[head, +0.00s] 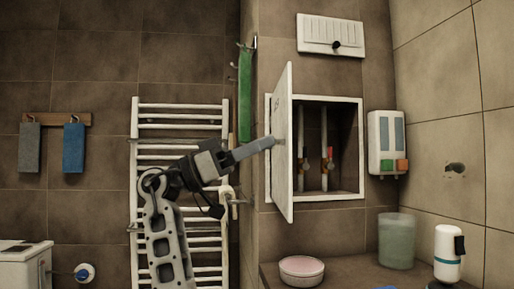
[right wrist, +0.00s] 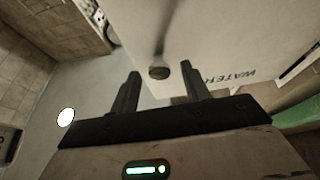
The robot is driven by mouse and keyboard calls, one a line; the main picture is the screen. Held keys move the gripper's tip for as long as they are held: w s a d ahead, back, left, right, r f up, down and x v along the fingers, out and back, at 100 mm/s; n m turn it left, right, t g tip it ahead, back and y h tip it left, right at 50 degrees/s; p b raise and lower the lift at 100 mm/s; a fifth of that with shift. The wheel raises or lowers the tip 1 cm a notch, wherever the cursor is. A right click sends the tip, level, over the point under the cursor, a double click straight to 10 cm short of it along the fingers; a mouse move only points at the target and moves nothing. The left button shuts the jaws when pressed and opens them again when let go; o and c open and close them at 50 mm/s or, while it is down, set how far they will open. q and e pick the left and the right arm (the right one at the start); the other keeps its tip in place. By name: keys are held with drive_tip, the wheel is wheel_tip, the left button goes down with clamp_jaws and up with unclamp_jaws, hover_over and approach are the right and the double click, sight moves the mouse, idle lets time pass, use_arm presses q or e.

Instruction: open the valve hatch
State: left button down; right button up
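The valve hatch is a white wall box with a white door (head: 284,150) hinged at its left side. The door stands swung well out from the frame (head: 335,198), and pipes with a red-handled valve (head: 330,158) show inside. My right gripper (head: 272,142) is at the outer, left face of the door. In the right wrist view its two fingers (right wrist: 160,82) are apart, with nothing between them. A round knob (right wrist: 159,72) on the door face, near the word WATER, lies just beyond the fingertips. Whether the fingers touch the door is unclear. My left gripper is not in view.
A towel radiator (head: 180,105) stands behind my right arm, and a green towel (head: 245,92) hangs left of the hatch. A dispenser (head: 387,142) hangs to the right. Below are a pink-topped bowl (head: 301,270), a translucent cup (head: 396,242) and a white bottle (head: 446,255).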

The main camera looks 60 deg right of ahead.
drive_tip(key=shift+w, duration=0.1)
use_arm(q)
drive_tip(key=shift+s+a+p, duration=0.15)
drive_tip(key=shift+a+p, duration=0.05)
drive_tip(key=shift+p, duration=0.3)
use_arm(e)
drive_tip(key=v, duration=1.5)
drive_tip(key=shift+w+a+f, duration=0.15)
drive_tip(key=shift+w+a, duration=0.15)
